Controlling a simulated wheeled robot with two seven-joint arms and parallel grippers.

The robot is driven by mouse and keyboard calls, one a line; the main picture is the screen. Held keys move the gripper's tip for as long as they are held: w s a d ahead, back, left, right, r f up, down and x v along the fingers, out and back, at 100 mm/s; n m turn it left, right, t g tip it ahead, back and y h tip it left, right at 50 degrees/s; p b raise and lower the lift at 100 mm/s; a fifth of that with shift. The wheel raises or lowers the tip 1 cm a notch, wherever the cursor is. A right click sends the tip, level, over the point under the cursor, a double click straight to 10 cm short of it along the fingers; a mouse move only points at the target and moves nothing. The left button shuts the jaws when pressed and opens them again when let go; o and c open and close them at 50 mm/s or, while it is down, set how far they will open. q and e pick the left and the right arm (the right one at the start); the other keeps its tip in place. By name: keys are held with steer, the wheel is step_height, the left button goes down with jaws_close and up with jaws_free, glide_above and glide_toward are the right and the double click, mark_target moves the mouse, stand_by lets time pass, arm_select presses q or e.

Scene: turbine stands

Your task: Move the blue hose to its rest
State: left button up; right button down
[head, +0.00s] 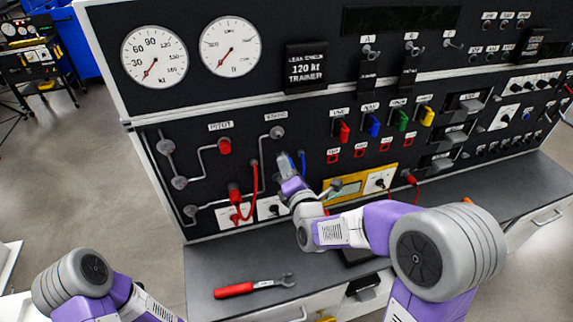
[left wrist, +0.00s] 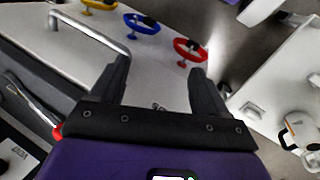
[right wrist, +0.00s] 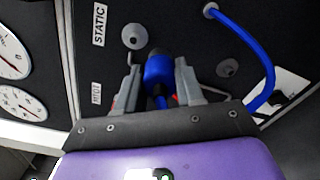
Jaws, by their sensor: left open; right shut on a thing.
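The blue hose (right wrist: 262,62) curves in the right wrist view from a fitting on the black panel at the top right. Its blue end fitting (right wrist: 159,70) sits between the fingers of my right gripper (right wrist: 157,82), which is shut on it. In the head view my right gripper (head: 284,165) is close to the panel, below the STATIC label (head: 276,116), and largely hides the hose (head: 303,161). I cannot tell which fitting is its rest. My left gripper (left wrist: 155,76) is open and empty in the left wrist view, away from the panel.
A red hose (head: 254,190) hangs left of my right gripper. Grey pipes and round fittings (head: 180,183) line the panel. A red-handled wrench (head: 255,286) lies on the dark worktop (head: 210,262). Red (left wrist: 189,49), blue (left wrist: 141,22) and yellow handwheels show in the left wrist view.

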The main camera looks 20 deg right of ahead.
step_height(320, 180, down, 14)
steer(key=s+r+b, duration=0.1)
steer(key=s+b, duration=0.1)
steer(key=b, duration=1.3)
steer(key=shift+w+f+p, duration=0.2)
steer(key=shift+w+p, duration=0.1)
steer(key=shift+w, duration=1.9)
steer(key=shift+w+a, duration=0.1)
steer(key=shift+w, duration=0.6)
steer(key=shift+w, duration=0.1)
steer(key=shift+w, duration=0.25)
steer(key=shift+r, duration=0.1)
steer(key=shift+r, duration=0.25)
